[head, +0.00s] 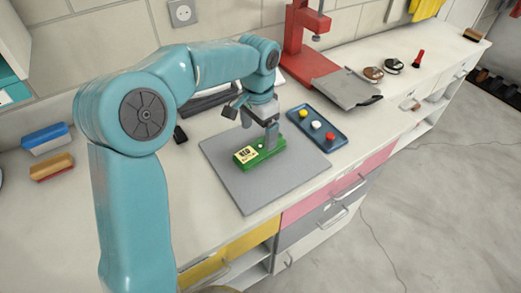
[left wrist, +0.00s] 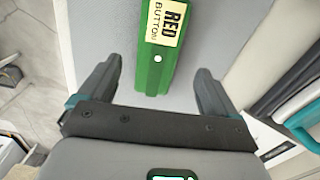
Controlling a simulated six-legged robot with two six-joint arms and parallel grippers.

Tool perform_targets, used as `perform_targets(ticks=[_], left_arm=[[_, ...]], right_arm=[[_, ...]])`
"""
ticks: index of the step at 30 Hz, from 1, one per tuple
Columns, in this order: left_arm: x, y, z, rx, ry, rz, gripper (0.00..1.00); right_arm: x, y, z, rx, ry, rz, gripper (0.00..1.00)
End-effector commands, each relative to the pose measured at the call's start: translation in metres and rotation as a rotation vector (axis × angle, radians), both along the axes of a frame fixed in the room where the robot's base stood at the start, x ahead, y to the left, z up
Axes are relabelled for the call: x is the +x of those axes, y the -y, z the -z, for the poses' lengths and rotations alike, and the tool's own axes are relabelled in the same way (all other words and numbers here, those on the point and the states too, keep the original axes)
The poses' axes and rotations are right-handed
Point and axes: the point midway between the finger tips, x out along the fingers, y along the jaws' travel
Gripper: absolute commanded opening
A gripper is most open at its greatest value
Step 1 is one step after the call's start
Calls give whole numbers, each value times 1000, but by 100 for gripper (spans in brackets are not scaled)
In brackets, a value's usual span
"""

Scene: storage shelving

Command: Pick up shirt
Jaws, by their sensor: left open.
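No shirt is clearly recognisable in either view. A yellow cloth (head: 426,8) hangs at the top right edge, cut off by the frame; I cannot tell whether it is a shirt. My left gripper (head: 252,124) is open above a green block (head: 268,152) on a grey mat (head: 250,194). The wrist view shows the gripper's two dark fingers (left wrist: 157,66) spread wide, with the green block (left wrist: 153,72) between and beyond them. The block's label reads "RED BUTTON". I cannot tell whether a finger touches it. My right gripper is out of view.
A blue tray (head: 338,139) with yellow, white and red round pieces lies right of the mat. A red press (head: 297,42) and a grey board (head: 345,88) stand behind. Blue (head: 45,137) and orange (head: 51,168) brush-like blocks lie at left. Drawers (head: 335,185) line the counter's front.

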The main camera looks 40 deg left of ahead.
Motion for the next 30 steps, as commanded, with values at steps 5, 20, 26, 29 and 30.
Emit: perform_targets(ticks=[5,20,26,29,30], left_arm=[[2,0,14,0,-2,0,92],[8,1,58,0,1,-1,92],[8,1,58,-1,0,-1,43],[8,1,58,0,1,-1,28],[8,1,58,-1,1,-1,28]], right_arm=[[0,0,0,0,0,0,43],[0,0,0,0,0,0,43],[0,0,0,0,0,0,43],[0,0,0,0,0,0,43],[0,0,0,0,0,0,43]])
